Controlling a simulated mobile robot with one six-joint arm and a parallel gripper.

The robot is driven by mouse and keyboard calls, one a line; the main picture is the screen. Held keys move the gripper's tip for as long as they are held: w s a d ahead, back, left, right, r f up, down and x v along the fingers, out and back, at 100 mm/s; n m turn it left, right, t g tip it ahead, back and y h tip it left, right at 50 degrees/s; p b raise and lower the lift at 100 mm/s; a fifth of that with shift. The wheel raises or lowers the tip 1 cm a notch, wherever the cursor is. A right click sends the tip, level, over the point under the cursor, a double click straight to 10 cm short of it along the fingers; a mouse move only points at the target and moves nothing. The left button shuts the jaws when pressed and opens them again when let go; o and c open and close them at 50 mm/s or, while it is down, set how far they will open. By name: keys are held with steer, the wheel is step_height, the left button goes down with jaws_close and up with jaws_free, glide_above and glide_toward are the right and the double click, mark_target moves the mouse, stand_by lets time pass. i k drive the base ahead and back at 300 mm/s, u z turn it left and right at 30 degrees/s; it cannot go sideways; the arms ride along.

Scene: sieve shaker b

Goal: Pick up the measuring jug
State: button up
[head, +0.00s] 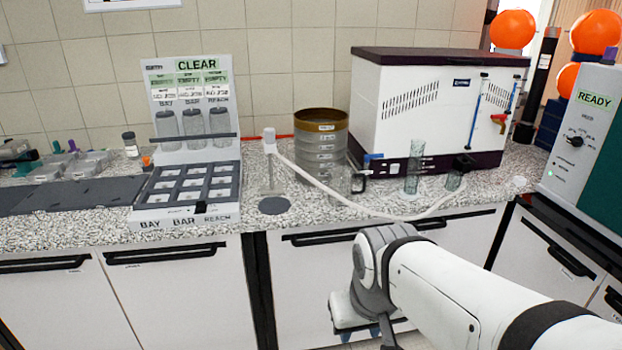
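A clear vessel with a dark handle, which looks like the measuring jug (341,186), stands on the speckled counter (230,235) in front of the sieve stack. Its handle points right, and its see-through walls are hard to make out. A pale hose passes by it. My gripper (383,336) is low at the bottom edge of the head view, in front of the cabinet doors and below the counter top. It is well apart from the jug. Its fingertips are partly cut off by the frame, so its opening does not show.
A sieve stack (320,140) stands behind the jug. A clear cylinder (413,172) and small beaker (455,180) stand to the right, before a white machine (425,100). The hose (390,212) crosses the counter's front.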

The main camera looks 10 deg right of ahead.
mark_target(340, 178)
steer(key=u, duration=0.1)
steer(key=i, duration=1.6)
steer(key=z, duration=0.7)
